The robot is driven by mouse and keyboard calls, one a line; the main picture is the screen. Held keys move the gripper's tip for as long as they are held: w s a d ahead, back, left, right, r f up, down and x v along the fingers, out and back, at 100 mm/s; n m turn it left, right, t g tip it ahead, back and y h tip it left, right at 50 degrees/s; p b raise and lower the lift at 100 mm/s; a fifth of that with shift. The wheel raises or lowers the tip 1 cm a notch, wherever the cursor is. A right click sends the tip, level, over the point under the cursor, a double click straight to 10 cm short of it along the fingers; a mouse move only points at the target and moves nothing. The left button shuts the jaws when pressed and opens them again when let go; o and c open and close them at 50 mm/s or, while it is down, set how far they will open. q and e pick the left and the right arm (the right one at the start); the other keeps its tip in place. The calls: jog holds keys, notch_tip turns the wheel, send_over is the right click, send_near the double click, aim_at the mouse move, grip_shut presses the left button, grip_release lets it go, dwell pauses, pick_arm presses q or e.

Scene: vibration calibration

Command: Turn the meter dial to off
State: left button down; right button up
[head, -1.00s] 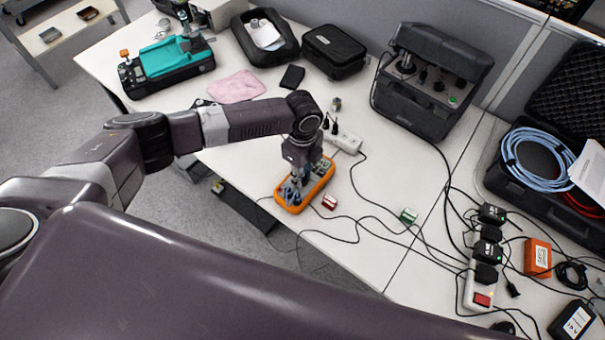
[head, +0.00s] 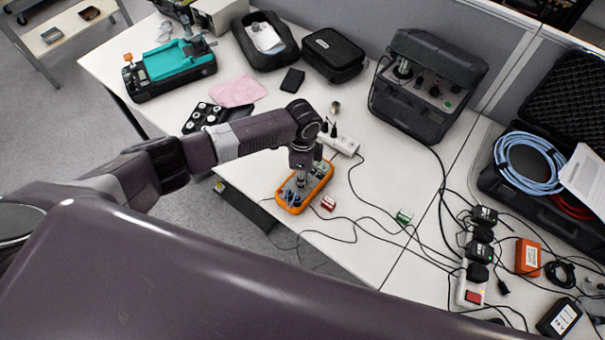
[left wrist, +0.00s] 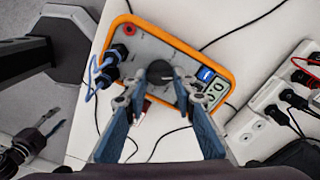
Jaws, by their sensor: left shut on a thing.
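The orange-edged meter (head: 322,182) lies on the near edge of the white table. In the left wrist view the meter (left wrist: 187,45) has a grey face, a small display (left wrist: 215,88) and plugs with blue leads at its left end. Its black round dial (left wrist: 160,70) is in the middle of the face. My left gripper (head: 300,184) points down over the meter. In the left wrist view its two blue-grey fingers (left wrist: 157,93) stand on either side of the dial, shut on it. The dial's pointer and markings cannot be read. My right gripper is not in view.
A white power strip (head: 342,143) with black plugs lies behind the meter. A small red block (head: 328,203) and a green one (head: 404,217) lie to its right among loose black cables. A black case (head: 428,85) stands at the back. The table's middle is mostly clear.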

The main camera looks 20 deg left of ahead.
pick_arm(q)
jog(key=shift+n+p, duration=0.3)
jog(key=shift+n, duration=0.4)
jog(key=c, duration=1.6)
grip_release()
notch_tip(320, 180, up, 12)
